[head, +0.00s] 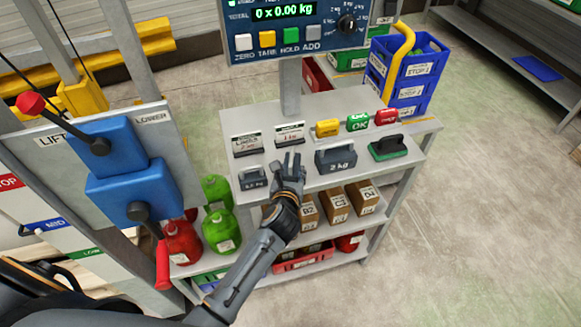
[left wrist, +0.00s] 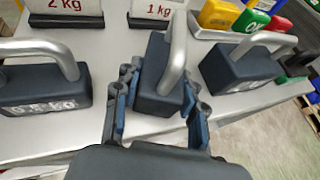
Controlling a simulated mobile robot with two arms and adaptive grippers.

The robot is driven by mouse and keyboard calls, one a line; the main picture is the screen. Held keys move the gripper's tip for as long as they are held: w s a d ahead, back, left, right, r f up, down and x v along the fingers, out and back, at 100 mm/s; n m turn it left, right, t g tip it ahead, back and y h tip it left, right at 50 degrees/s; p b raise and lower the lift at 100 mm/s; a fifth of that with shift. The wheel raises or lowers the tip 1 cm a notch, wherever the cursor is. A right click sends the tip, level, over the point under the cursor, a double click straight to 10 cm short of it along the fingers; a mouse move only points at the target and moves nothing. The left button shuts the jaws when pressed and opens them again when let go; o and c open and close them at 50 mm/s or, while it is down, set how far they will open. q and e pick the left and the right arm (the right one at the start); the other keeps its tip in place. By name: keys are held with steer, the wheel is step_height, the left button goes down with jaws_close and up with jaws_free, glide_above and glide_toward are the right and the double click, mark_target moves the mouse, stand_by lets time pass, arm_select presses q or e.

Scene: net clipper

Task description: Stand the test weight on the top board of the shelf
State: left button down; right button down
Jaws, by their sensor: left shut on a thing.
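My left gripper (head: 289,163) is over the front middle of the shelf's top board (head: 300,182), shut on a dark grey test weight. In the left wrist view this weight (left wrist: 158,97), with a metal handle, sits between the blue-padded fingers (left wrist: 154,108); its label is out of sight. In the head view the gripper mostly hides it. I cannot tell whether it touches the board. A smaller weight (head: 253,178) stands to its left and a 2 kg weight (head: 335,158) to its right. My right gripper is not in view.
Two label signs (head: 289,133) stand behind the weights. Yellow, green and red blocks (head: 358,122) line the back right, with a green-based black block (head: 389,147) in front. Cartons (head: 337,204) fill the board below. A scale display (head: 300,25) rises behind. Blue crates (head: 408,70) stand at the back right.

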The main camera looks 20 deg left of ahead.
arm_select(q)
steer(key=shift+r, duration=0.15)
steer(key=c, duration=1.1)
jaws_free()
steer(key=shift+f, duration=0.25)
steer(key=o, duration=0.3)
steer(key=shift+o, duration=0.2)
steer(key=shift+s+r, duration=0.1)
steer(key=b+v, duration=0.1)
steer(key=v, duration=1.1)
